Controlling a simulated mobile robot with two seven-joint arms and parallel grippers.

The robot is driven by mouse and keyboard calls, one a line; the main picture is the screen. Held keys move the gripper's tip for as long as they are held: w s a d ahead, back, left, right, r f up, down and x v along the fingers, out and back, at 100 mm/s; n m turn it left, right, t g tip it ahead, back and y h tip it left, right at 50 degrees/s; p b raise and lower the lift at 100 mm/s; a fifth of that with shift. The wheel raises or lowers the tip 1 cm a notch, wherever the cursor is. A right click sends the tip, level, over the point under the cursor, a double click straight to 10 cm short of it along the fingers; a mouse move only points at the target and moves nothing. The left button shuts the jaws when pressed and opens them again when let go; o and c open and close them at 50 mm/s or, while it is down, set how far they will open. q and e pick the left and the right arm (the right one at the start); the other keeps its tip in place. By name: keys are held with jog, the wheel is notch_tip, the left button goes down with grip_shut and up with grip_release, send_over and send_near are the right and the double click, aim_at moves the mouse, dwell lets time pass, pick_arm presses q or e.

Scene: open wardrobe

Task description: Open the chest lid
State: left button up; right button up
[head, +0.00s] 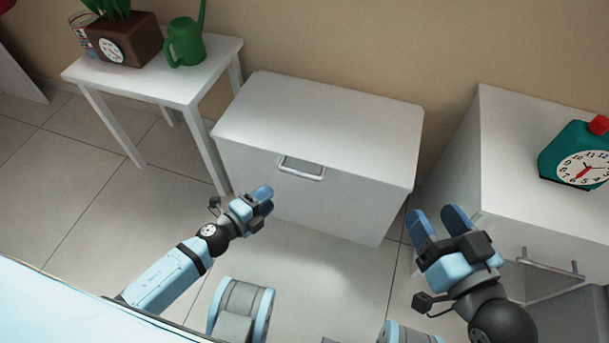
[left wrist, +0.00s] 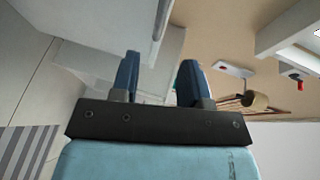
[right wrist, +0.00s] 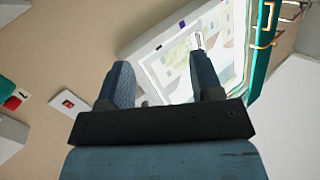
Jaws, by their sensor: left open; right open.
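The white chest (head: 310,170) stands against the wall in the middle of the head view. Its lid (head: 320,115) lies flat and shut on top, with a metal handle (head: 301,168) at the upper front. My left gripper (head: 262,196) is in front of the chest, below and left of the handle, apart from it. It is open and empty; its two blue fingers also show in the left wrist view (left wrist: 158,80). My right gripper (head: 437,222) is open and empty, at the chest's right front, and its spread fingers show in the right wrist view (right wrist: 163,82).
A white side table (head: 165,84) at the left holds a green watering can (head: 186,44) and a brown planter (head: 128,40). A white cabinet (head: 520,150) at the right carries a teal clock (head: 578,157). Tiled floor lies clear before the chest.

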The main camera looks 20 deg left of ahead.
aim_at(297, 175)
pick_arm(q)
jog(key=b+x, duration=0.1)
jog(key=x, duration=1.2)
jog(key=shift+w+b, duration=0.1)
jog(key=shift+b, duration=0.2)
grip_shut()
